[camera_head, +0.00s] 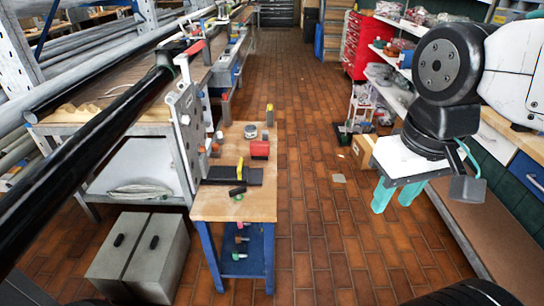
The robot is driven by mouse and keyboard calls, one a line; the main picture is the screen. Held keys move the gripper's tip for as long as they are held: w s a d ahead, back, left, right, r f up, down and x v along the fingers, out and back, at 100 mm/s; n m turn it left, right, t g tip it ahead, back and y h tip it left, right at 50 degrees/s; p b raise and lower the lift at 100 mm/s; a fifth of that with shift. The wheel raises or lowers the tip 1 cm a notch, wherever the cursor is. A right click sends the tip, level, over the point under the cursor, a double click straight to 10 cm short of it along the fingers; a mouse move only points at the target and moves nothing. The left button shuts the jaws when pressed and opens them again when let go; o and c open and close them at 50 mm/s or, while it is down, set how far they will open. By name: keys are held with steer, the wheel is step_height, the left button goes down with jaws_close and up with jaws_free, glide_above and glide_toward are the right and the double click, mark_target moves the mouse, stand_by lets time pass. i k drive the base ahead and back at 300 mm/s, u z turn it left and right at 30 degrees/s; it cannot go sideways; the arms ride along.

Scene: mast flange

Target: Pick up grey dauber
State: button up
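I cannot pick out the grey dauber for sure. A small grey upright piece (219,136) at the left of the wooden worktop (240,208) could be it, but it is too small to tell. A wider grey cylinder (250,131) stands at the back middle of the same top. My gripper (393,204), with two teal fingers pointing down, is at the right, well away from the worktop. Its fingers are apart and nothing shows between them.
A red box (259,150), a black flat piece (233,175) and a yellow-and-grey cylinder (270,115) are on the worktop. Several coloured small pieces lie on the blue lower shelf (255,262). A long black pole (95,140) crosses the left.

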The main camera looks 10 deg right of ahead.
mark_target(264, 134)
steer(key=z, duration=1.3)
steer(key=i, duration=2.1)
steer(key=u, duration=1.2)
steer(key=i, duration=0.8)
steer(key=u, duration=0.85)
